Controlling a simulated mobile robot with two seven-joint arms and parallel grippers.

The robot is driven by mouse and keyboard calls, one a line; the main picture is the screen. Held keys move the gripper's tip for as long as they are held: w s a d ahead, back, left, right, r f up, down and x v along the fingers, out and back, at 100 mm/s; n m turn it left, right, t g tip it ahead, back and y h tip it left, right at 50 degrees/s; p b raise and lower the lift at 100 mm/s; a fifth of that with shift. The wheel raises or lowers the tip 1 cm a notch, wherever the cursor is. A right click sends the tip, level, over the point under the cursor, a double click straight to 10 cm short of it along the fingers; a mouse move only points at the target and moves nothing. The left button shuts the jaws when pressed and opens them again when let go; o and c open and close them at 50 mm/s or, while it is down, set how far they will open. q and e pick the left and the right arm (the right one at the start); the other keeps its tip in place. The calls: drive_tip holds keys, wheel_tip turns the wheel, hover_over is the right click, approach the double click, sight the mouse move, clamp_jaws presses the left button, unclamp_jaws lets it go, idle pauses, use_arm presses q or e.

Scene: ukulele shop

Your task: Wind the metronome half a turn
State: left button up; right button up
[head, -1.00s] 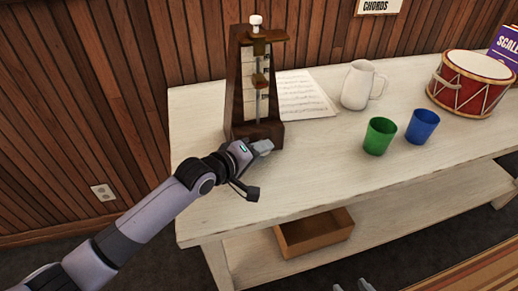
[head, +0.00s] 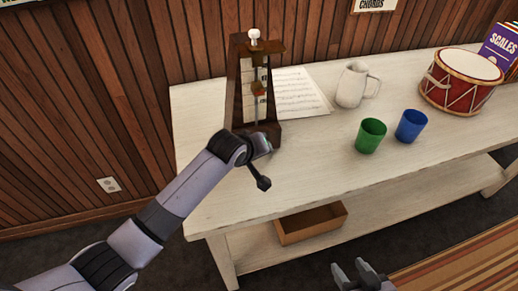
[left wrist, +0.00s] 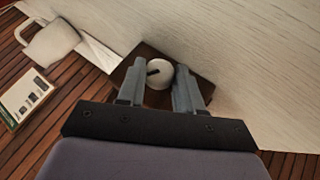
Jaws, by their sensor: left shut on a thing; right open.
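The metronome (head: 240,88) is a tall dark wooden case with a white knob on top. It stands upright at the table's left end. In the head view my left arm reaches its lower front, and the wrist hides the fingers. In the left wrist view my left gripper (left wrist: 160,70) has its fingers on either side of a round white knob (left wrist: 158,75) with a dark mark, shut on it. This knob sits against the metronome's dark brown body (left wrist: 205,88). My right gripper (head: 360,277) is open and empty at the bottom of the head view, away from the table.
A music sheet (head: 300,92) lies beside the metronome. Farther right on the pale table (head: 320,165) are a white jug (head: 352,86), a green cup (head: 370,136), a blue cup (head: 411,126) and a red drum (head: 462,80). A brown box (head: 310,224) stands on the lower shelf.

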use_arm(q)
drive_tip(key=shift+d, duration=0.1)
idle(0.5)
drive_tip(key=o, duration=1)
drive_tip(key=shift+v, duration=3.65)
drive_tip(key=shift+o, duration=0.2)
drive_tip(key=shift+d, duration=0.1)
